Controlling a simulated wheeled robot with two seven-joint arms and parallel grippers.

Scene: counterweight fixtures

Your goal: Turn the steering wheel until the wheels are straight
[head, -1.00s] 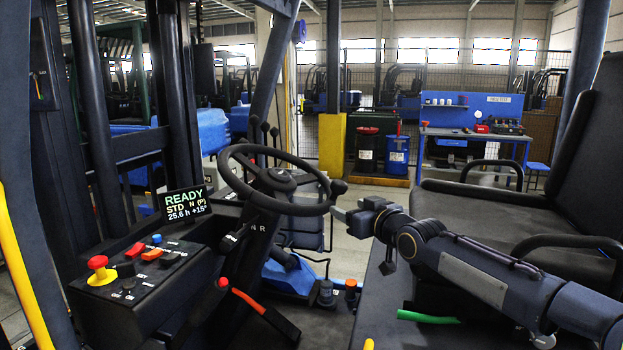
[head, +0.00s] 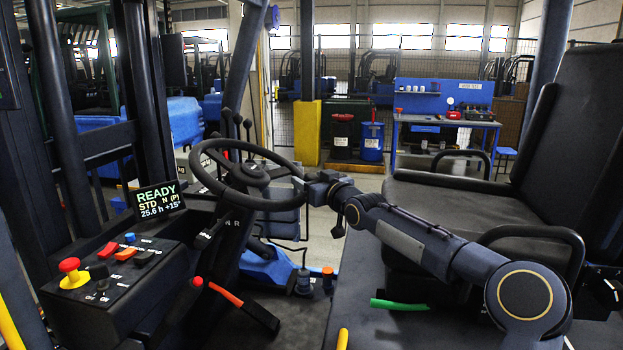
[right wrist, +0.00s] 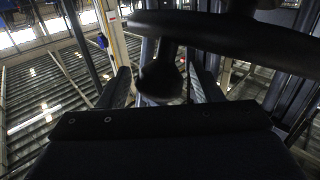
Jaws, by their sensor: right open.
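The black steering wheel (head: 250,174) stands on its column left of the middle of the head view. A small display (head: 158,199) beside it reads READY, STD N (P), 25.6 h and +15°. My right gripper (head: 308,187) is at the right side of the wheel's rim. In the right wrist view its two fingers (right wrist: 163,88) are apart, with the round dark spinner knob (right wrist: 158,80) between them; contact with the knob cannot be told. The wheel rim (right wrist: 230,38) crosses the top of that view. The truck's road wheels and my left gripper are not in view.
A console (head: 110,285) with a red mushroom button (head: 69,265) lies left of the column. Levers (head: 228,122) stand behind the wheel. The black seat (head: 440,205) and its armrest (head: 535,237) are close to my right arm. An orange-handled lever (head: 226,294) is below.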

